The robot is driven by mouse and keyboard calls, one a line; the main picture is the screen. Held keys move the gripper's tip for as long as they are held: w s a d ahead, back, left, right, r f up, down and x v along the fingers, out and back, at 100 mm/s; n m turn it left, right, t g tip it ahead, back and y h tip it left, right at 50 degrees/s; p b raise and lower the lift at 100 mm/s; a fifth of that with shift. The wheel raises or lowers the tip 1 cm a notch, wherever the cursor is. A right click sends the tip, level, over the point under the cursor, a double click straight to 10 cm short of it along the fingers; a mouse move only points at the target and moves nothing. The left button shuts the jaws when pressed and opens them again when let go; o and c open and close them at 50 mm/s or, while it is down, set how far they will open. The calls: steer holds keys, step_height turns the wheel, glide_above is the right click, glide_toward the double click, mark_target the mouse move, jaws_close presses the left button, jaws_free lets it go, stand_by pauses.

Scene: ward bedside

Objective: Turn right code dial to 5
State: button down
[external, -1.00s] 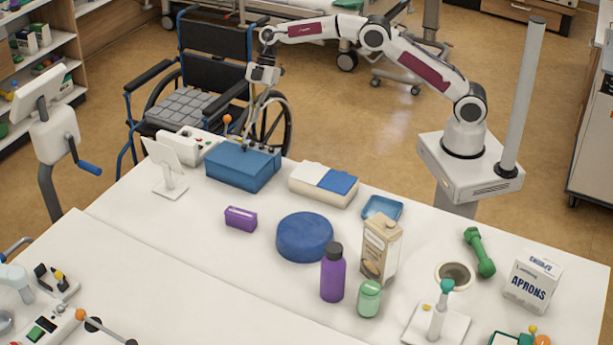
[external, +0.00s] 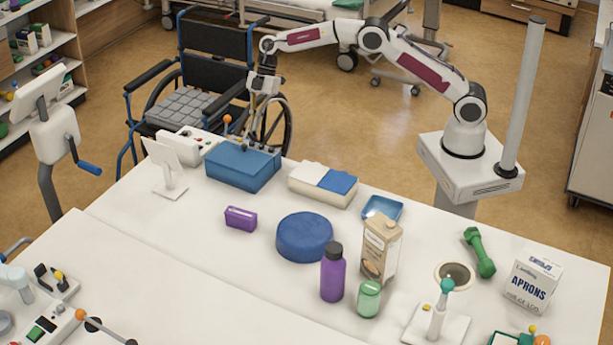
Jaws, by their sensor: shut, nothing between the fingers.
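A blue box (external: 240,172) stands at the far left of the white table. Small dark knobs, apparently the code dials (external: 268,149), sit along the back of its top; their numbers are too small to read, and I cannot tell which one is the right dial. My gripper (external: 246,136) points down at the back edge of the box top, its fingers shut and empty. The fingertips are close to the knobs; I cannot tell whether they touch one.
A white device with an orange-topped lever (external: 227,120) stands left of the box. A white stand (external: 168,170) is in front of it. A white-and-blue case (external: 323,186) lies to the right. A purple box (external: 240,218) lies in front. A wheelchair (external: 215,70) stands behind.

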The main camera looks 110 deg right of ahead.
mark_target(260, 146)
steer(key=shift+f, duration=1.7)
steer(key=shift+w+a, duration=0.1)
steer(key=shift+a, duration=0.2)
steer(key=shift+s+a, duration=0.35)
steer(key=shift+s, duration=0.1)
steer(key=shift+s+a+f, duration=0.1)
steer(key=shift+s+a, duration=0.1)
steer(key=shift+a, duration=0.1)
stand_by(0.7)
steer(key=shift+s+d, duration=0.15)
steer(key=shift+s, duration=0.1)
steer(key=shift+s+d, duration=0.1)
stand_by(0.5)
step_height(260, 146, up, 6)
stand_by(0.9)
